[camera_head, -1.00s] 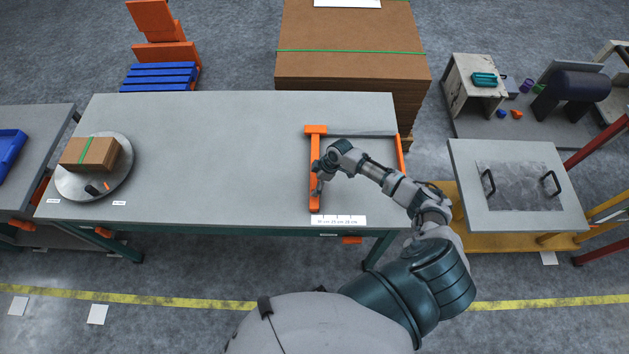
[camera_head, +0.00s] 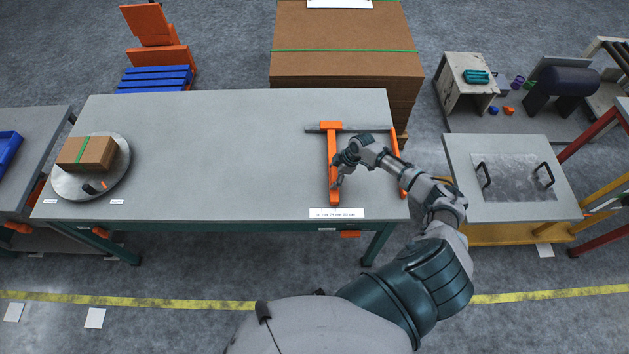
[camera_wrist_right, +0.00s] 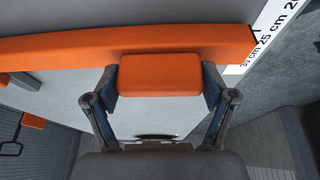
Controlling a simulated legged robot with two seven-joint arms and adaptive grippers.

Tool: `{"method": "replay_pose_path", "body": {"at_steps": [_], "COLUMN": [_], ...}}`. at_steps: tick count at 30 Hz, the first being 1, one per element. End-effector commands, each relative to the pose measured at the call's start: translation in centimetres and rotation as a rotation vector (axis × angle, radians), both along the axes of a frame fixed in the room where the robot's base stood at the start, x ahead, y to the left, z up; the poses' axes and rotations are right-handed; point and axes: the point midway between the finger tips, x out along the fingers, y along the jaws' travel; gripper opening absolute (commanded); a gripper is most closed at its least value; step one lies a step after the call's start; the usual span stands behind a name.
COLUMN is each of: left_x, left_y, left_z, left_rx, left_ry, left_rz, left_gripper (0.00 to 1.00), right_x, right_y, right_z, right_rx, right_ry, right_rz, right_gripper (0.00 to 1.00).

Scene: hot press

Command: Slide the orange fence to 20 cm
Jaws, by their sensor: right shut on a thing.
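The orange fence (camera_head: 332,160) is a long bar with a wider head on a grey rail (camera_head: 362,128), at the right end of the table. Its near end is by the white scale label (camera_head: 336,213), close to the 25 cm mark. The wrist view shows the fence (camera_wrist_right: 60,50) with its end beside the scale (camera_wrist_right: 268,38), by the 25 cm print. My right gripper (camera_head: 338,183) is shut on the orange block handle (camera_wrist_right: 160,76) on the fence's side, one finger at each end. My left gripper is not in view.
A turntable (camera_head: 70,187) with a cardboard box (camera_head: 87,154) is at the left. A side table with black handles (camera_head: 515,178) stands right.

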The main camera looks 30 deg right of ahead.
Motion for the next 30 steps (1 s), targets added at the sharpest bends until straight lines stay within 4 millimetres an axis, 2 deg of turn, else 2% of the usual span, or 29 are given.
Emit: {"method": "replay_pose_path", "body": {"at_steps": [3, 7, 11, 17, 18, 19, 30], "left_x": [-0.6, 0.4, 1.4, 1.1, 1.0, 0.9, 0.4], "left_y": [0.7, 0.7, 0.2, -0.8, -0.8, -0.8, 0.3], "left_z": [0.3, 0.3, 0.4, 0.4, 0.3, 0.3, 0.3], "left_rx": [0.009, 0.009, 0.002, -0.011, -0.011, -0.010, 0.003], "left_ry": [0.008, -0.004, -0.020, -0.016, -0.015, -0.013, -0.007], "left_rz": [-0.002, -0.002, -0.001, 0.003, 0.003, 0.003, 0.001], "left_gripper": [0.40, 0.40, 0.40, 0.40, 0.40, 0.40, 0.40], "right_x": [-1.4, -2.2, -2.3, -2.1, -2.1, -2.1, -2.3], "right_y": [-1.3, -2.6, -2.8, -2.6, -2.5, -2.5, -2.7], "right_z": [0.4, 0.4, 0.5, 0.5, 0.5, 0.5, 0.6], "right_rx": [0.022, 0.022, 0.020, 0.021, 0.019, 0.019, 0.022], "right_ry": [0.006, 0.002, 0.000, -0.001, -0.001, -0.001, 0.001], "right_rz": [0.009, 0.010, 0.010, 0.010, 0.009, 0.009, 0.010], "right_gripper": [0.20, 0.21, 0.21, 0.21, 0.93, 1.00, 1.00]}}
